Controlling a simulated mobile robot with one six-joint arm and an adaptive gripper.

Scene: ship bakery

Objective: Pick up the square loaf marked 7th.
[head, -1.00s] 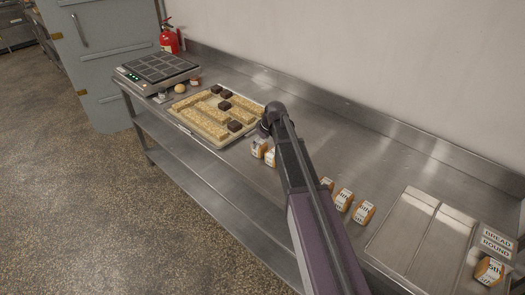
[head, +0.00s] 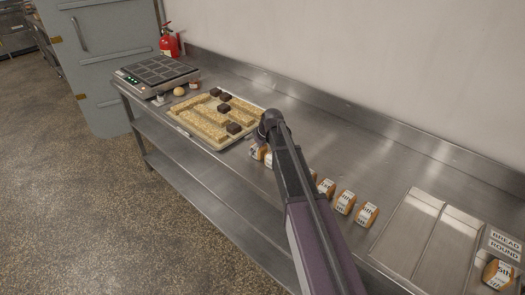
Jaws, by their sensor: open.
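Several small wrapped brown loaves with white labels stand in a row along the steel bench. Two loaves (head: 257,151) are beside my wrist at the row's far end, partly covered by my arm. A loaf (head: 326,187) stands right of my arm, then another loaf (head: 344,202) and a third loaf (head: 367,214). The labels are too small to read surely, so I cannot tell which is marked 7th. My gripper (head: 262,134) is at the arm's far end, close to the two far loaves; its fingers are mostly hidden and nothing shows held.
A tray (head: 213,145) with light bars and dark blocks lies beyond my gripper. A scale-like device (head: 157,73) stands at the bench's far end. At right are a flat metal tray (head: 408,228), bread signs (head: 505,243) and another labelled loaf (head: 499,273). A wall backs the bench.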

